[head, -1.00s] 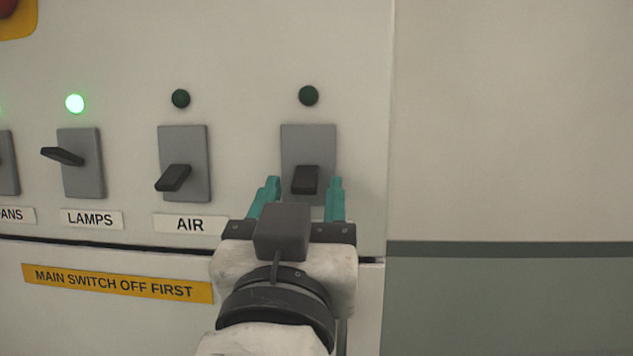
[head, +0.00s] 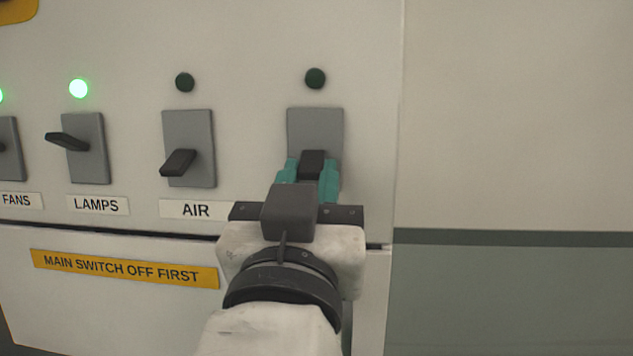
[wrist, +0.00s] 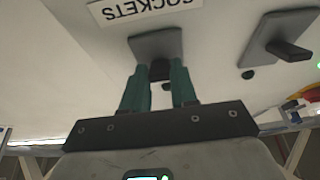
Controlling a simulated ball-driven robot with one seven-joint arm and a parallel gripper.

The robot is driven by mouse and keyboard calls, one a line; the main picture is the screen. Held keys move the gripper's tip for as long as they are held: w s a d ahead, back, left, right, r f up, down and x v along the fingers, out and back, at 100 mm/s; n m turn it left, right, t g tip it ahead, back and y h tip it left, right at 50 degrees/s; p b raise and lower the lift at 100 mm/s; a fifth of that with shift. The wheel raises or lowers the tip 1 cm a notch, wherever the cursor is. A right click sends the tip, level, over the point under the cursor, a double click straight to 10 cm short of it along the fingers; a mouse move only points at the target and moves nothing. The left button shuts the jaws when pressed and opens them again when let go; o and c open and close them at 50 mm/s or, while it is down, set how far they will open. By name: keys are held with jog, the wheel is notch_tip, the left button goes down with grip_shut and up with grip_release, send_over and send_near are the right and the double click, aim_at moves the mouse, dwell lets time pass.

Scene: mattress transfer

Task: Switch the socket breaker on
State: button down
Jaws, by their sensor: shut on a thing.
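The socket breaker has a grey plate (head: 315,122) at the right end of the row, with a black lever (head: 312,160) that points down and outward. The round lamp (head: 315,78) above it is dark. My gripper (head: 308,180) has its teal fingers on either side of the lever and is shut on it. In the wrist view, which is upside down, the fingers (wrist: 160,82) hold the black lever in front of the grey plate (wrist: 157,44). The SOCKETS label (wrist: 145,8) shows there; in the head view my gripper hides it.
To the left are the AIR breaker (head: 189,148), lever low and lamp dark, and the LAMPS breaker (head: 86,148), lever higher and lamp green. The FANS breaker (head: 10,150) is at the left edge. A yellow label (head: 125,269) reads MAIN SWITCH OFF FIRST. Bare wall lies right of the panel.

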aim_at(313, 151)
jog(key=shift+r+p, duration=0.15)
jog(key=shift+p, duration=0.15)
jog(key=r+g+p, duration=0.1)
jog(key=p, duration=0.2)
jog(key=r+g+p, duration=0.1)
jog(key=p, duration=0.2)
jog(key=shift+s+g, duration=0.25)
jog(key=shift+g, duration=0.15)
jog(key=r+g+p, duration=0.1)
jog(key=p, duration=0.2)
jog(key=g+p, duration=0.2)
jog(key=p, duration=0.2)
jog(key=shift+r, duration=0.4)
jog(key=g+p, duration=0.2)
jog(key=shift+r+g+p, duration=0.25)
jog(key=shift+g+p, duration=0.15)
jog(key=shift+w+r+g, duration=0.15)
jog(key=shift+g, duration=0.45)
jog(key=shift+w+r+g, duration=0.15)
jog(key=shift+g, duration=0.45)
jog(key=c, duration=0.9)
grip_release()
